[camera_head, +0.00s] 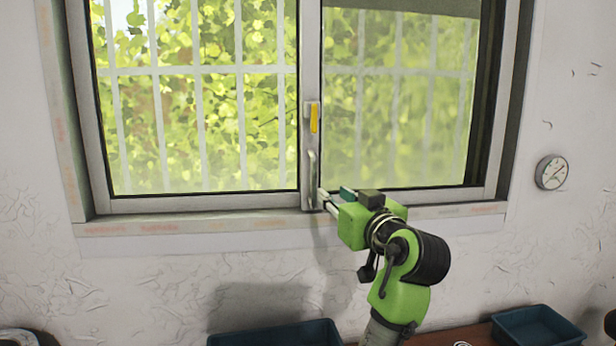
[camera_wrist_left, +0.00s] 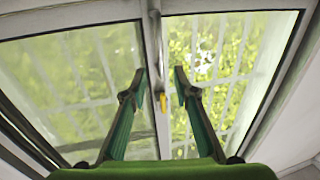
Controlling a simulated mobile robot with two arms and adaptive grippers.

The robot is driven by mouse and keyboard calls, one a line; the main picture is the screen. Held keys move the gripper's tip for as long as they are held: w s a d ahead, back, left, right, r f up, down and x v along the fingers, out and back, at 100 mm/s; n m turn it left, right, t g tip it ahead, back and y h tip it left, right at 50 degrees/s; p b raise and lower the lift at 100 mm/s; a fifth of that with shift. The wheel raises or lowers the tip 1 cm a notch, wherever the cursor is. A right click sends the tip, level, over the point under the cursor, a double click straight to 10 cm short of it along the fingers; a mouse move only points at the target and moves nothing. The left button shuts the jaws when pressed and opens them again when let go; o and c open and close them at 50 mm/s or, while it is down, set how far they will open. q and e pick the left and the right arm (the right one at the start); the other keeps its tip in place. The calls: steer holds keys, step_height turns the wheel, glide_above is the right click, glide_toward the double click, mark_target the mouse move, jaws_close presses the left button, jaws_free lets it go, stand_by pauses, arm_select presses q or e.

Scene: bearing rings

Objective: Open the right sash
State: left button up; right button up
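The window's right sash (camera_head: 400,120) has a duller pane and appears shut against the right side of the frame. Its pane shows on the left in the wrist view (camera_wrist_left: 75,85), which looks turned over. On the middle stile are a grey upright handle (camera_head: 312,178) and a yellow latch (camera_head: 314,120); the latch also shows in the wrist view (camera_wrist_left: 163,102). My left gripper (camera_head: 322,198) is by the handle's lower end. In the wrist view its fingers (camera_wrist_left: 159,75) are open, one on each side of the stile. Whether they touch the handle cannot be told. My right gripper is out of view.
The left pane (camera_head: 200,110) is brighter, with white bars outside. A sill (camera_head: 180,224) runs below. A round gauge (camera_head: 551,172) hangs on the right wall. Blue bins (camera_head: 275,335) and (camera_head: 535,327) stand on the brown table (camera_head: 465,336) below.

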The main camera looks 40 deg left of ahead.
mark_target(316, 180)
arm_select(q)
steer(key=p+x, duration=0.1)
steer(key=x, duration=0.1)
steer(key=p+x, duration=0.1)
steer(key=x, duration=0.1)
steer(key=r+p+x, duration=0.1)
steer(key=x, duration=0.1)
steer(key=shift+w+a, duration=0.1)
steer(key=shift+a, duration=0.2)
steer(key=x, duration=0.2)
steer(key=p+x, duration=0.1)
steer(key=x, duration=0.1)
steer(key=p+x, duration=0.1)
steer(key=x, duration=0.1)
steer(key=shift+d+f, duration=0.1)
steer(key=shift+f, duration=0.2)
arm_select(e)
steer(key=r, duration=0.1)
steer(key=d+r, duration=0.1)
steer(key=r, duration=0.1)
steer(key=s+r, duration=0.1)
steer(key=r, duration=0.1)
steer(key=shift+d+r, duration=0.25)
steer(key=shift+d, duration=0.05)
arm_select(q)
steer(key=shift+c, duration=0.4)
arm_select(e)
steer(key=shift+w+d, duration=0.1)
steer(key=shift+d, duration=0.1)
